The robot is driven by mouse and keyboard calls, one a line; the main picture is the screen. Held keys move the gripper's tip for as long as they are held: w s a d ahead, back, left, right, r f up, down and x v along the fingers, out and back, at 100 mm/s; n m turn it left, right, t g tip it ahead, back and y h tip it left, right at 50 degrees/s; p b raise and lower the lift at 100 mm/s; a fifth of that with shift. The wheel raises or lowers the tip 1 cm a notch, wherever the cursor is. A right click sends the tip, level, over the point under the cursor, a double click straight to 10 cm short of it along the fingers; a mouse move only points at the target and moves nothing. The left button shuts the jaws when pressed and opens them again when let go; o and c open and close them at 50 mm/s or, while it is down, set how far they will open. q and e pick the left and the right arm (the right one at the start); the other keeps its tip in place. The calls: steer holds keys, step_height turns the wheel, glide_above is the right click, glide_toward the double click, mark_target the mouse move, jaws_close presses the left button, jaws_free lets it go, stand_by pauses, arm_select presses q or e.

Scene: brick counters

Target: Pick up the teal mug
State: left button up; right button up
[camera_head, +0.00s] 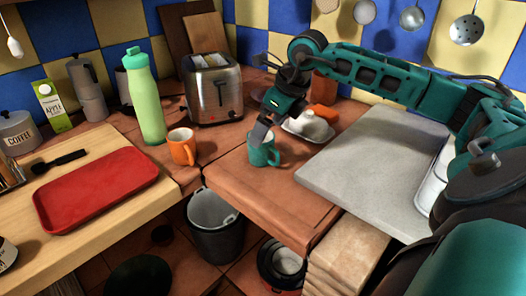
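The teal mug (262,154) stands upright on the terracotta-tiled counter, right of the orange mug, with its handle toward the right. My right gripper (265,131) reaches in from the right and points down at the mug. One grey finger overlaps the mug's rim in the picture. The other finger is not clearly visible, so I cannot tell how far apart the fingers are or whether they touch the mug. The mug appears to rest on the counter. My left gripper is not in view.
An orange mug (182,147), a green bottle (146,100) and a toaster (212,92) stand to the left. A white butter dish (308,126) sits just right of the teal mug. A grey slab (375,165) lies farther right. The counter's front is clear.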

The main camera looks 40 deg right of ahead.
mark_target(266, 152)
steer(key=x, duration=0.5)
steer(key=shift+s, duration=0.15)
steer(key=shift+c, duration=0.2)
steer(key=c, duration=1)
steer(key=shift+r, duration=0.1)
steer(key=shift+c, duration=0.6)
steer(key=shift+d+r, duration=0.1)
steer(key=shift+r, duration=0.05)
